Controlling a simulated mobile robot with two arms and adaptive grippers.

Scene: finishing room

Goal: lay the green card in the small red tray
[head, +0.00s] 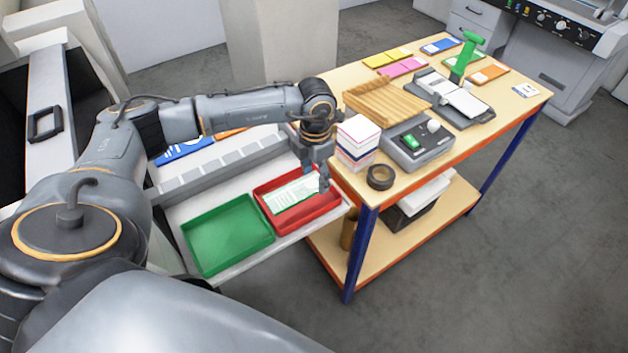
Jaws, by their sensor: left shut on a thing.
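The small red tray (330,207) sits on the pale shelf at the left of the wooden table. A pale card with green print (292,194), the green card, is over the tray's inside. I cannot tell whether its underside touches the tray floor. My left gripper (323,184) reaches down at the tray's right end and is shut on the card's right edge. The fingers partly hide that edge. My right gripper is not in view.
A green tray (228,234) stands left of the red one. The wooden table (400,186) to the right holds a stack of boxed cards (357,143), a black tape roll (380,177), a grey device (418,146) and a wooden rack (385,102). Grey floor lies in front.

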